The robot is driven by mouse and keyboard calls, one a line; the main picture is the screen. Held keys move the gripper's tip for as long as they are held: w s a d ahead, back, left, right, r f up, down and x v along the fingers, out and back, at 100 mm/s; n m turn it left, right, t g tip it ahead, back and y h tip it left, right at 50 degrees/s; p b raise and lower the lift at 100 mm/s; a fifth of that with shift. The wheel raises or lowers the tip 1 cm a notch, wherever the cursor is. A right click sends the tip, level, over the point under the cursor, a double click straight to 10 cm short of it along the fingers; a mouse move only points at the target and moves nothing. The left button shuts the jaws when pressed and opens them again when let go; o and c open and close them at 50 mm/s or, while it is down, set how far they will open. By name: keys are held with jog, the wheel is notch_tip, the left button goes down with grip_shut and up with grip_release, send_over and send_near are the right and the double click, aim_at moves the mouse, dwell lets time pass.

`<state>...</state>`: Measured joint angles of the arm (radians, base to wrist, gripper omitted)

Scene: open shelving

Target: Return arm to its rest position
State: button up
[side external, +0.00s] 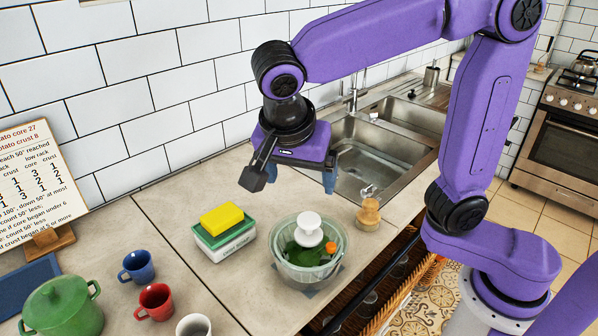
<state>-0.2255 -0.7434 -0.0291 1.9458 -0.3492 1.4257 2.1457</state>
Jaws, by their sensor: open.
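My purple arm reaches over the counter from the right. My gripper (291,180) is above the counter, pointing down.
The clear bowl (282,262) has a white knob and green and orange contents. A yellow sponge (222,218) lies on a green-and-white box (226,240). Mugs, a green pot (62,308) and a recipe board (38,175) stand left. A wooden-topped item (369,212) and the sink (375,160) are right.

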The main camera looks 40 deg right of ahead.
dwell(0.4)
jog(key=s+d+f+n+g+y, duration=0.1)
jog(key=s+d+f+n+y, duration=0.1)
jog(key=s+d+f+n, duration=0.2)
jog(key=s+d+f+n+g+y, duration=0.1)
jog(key=s+d+f+n, duration=0.4)
jog(key=n, duration=1.6)
jog(key=s+d+y, duration=0.1)
jog(key=s+d, duration=0.4)
jog(key=s, duration=0.2)
